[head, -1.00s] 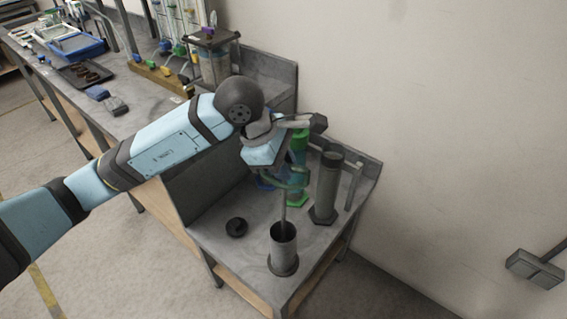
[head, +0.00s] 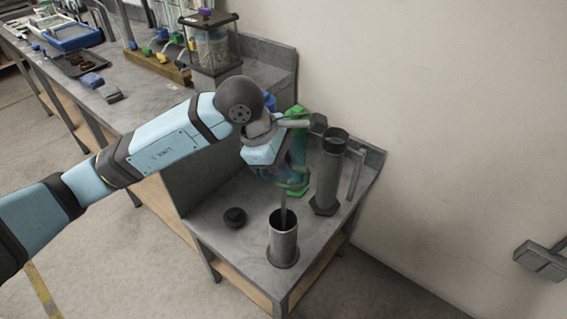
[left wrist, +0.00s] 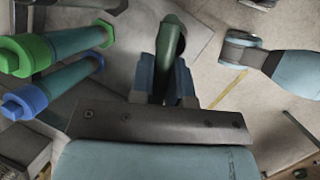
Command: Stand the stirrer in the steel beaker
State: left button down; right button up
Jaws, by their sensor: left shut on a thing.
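The steel beaker (head: 284,246) stands upright near the front corner of the low bench, a grey open-topped cylinder. My left gripper (head: 276,178) is above and behind it, shut on the stirrer. The stirrer's thin grey rod (head: 284,206) hangs down nearly upright, and its lower end passes into the beaker's mouth; how deep is hidden. In the left wrist view the stirrer's dark green upper part (left wrist: 171,40) sits between the gripper's fingers (left wrist: 164,80).
A tall dark grey cylinder (head: 327,182) with a hexagonal foot stands right of the gripper. A green cylinder (head: 299,165) and a blue one (left wrist: 28,101) are close behind. A black round piece (head: 235,217) lies left of the beaker. A wall (head: 430,120) is at the right.

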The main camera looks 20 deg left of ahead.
pick_arm(q)
jog(key=shift+f+b, duration=1.2)
jog(key=shift+f, duration=0.05)
jog(key=shift+r, duration=0.1)
jog(key=c, duration=1)
grip_release()
